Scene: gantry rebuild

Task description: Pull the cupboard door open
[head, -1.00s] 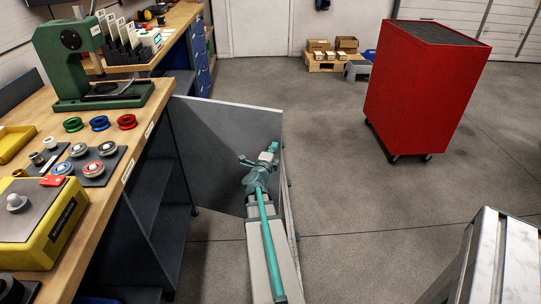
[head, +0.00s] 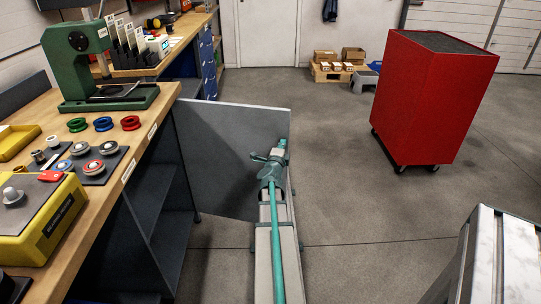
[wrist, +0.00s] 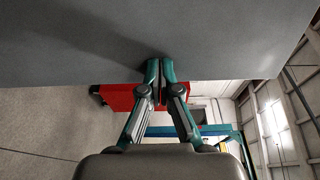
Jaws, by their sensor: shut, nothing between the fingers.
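The cupboard door (head: 225,160) is a flat grey panel. It stands wide open, sticking out from the cupboard (head: 150,215) under the wooden bench. The shelves inside show. My gripper (head: 283,145) is at the door's free right edge, on the near side in the head view. In the wrist view my gripper (wrist: 160,68) has its two teal fingers together and empty, with their tips over the edge of the grey door (wrist: 100,35). I cannot tell whether the tips touch the panel. No handle shows.
A red cabinet (head: 425,100) on castors stands at the right. A pale-topped table (head: 500,255) is at the lower right. The bench (head: 110,190) holds a green press (head: 90,70) and a yellow box (head: 40,220). The floor (head: 335,180) between door and red cabinet is clear.

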